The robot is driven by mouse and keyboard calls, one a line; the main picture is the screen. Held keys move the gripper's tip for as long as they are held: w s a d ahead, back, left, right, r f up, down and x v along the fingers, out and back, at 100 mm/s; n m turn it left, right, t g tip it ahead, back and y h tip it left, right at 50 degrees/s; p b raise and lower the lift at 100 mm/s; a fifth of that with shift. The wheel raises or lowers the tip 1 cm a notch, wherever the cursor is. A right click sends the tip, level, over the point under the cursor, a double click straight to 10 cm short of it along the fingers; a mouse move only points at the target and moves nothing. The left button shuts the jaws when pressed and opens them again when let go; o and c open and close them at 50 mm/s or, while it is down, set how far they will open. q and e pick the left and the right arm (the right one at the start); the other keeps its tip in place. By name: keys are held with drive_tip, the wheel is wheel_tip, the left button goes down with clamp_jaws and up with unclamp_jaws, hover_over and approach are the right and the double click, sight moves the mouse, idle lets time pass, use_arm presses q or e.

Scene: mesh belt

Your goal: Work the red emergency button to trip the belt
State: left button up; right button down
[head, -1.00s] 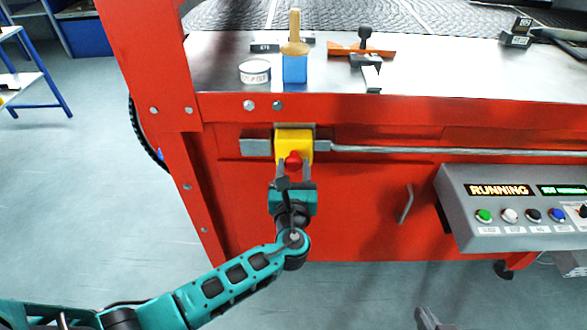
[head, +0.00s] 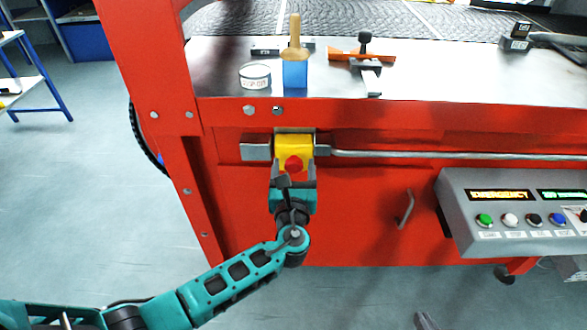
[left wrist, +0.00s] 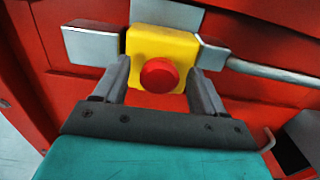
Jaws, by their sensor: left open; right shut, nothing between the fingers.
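The red emergency button (head: 293,164) sits on a yellow box (head: 293,144) on the red front of the machine. In the left wrist view the round red button (left wrist: 159,76) faces me on the yellow box (left wrist: 163,42). My left gripper (head: 294,170) is open, with one finger on each side of the button and nothing held. In the left wrist view my left gripper's fingers (left wrist: 158,84) reach the sides of the yellow box; contact with it is unclear. My right gripper (head: 426,321) shows only as a small grey tip at the bottom edge, shut and empty.
A grey control panel (head: 515,240) with several buttons carries a lit amber display (head: 500,195) that seems to read EMERGENCY. A rail (head: 430,156) runs right of the yellow box.

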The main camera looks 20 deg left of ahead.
use_arm(q)
drive_tip(key=p+v, duration=0.1)
drive_tip(key=v, duration=1.2)
use_arm(e)
drive_tip(key=shift+s+d+r, duration=0.2)
drive_tip(key=shift+d, duration=0.15)
drive_tip(key=shift+a, duration=0.1)
